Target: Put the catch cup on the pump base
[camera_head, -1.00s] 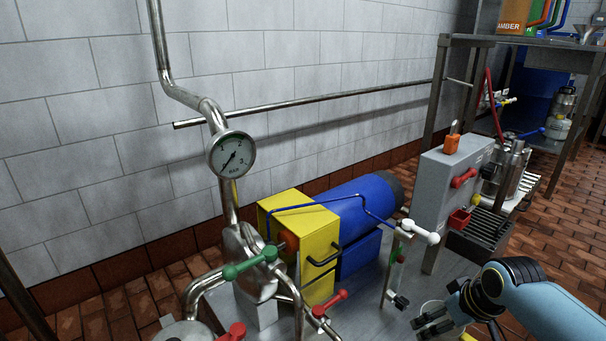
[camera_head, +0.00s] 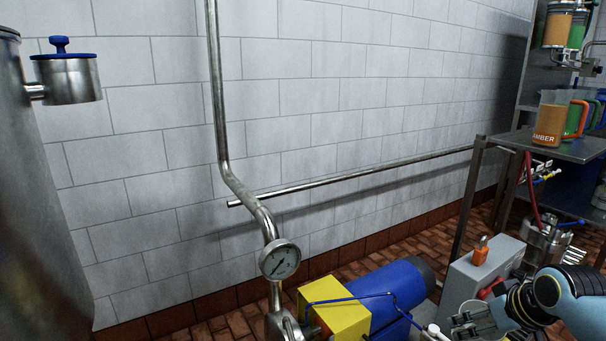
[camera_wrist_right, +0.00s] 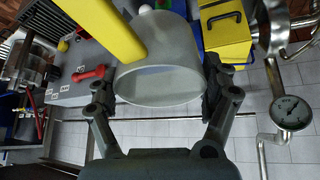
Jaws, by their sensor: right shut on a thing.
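My right gripper (camera_head: 472,320) is at the lower right of the head view. In the right wrist view its two fingers (camera_wrist_right: 155,98) are shut on the sides of a pale grey cup (camera_wrist_right: 160,82), taken as the catch cup. A yellow bar (camera_wrist_right: 108,28), seemingly its handle, shows beside it. The cup also shows partly behind the fingers in the head view (camera_head: 476,307). The yellow pump block (camera_head: 338,308) and blue motor (camera_head: 392,288) are left of the gripper, with the cup apart from them. The pump base is cut off below the head view. My left gripper is out of view.
A pressure gauge (camera_head: 280,260) on a steel pipe stands left of the pump. A grey box (camera_head: 488,268) with an orange lock is just behind my right gripper. A large steel tank (camera_head: 40,200) fills the left edge. A shelf with mugs (camera_head: 550,125) stands at right.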

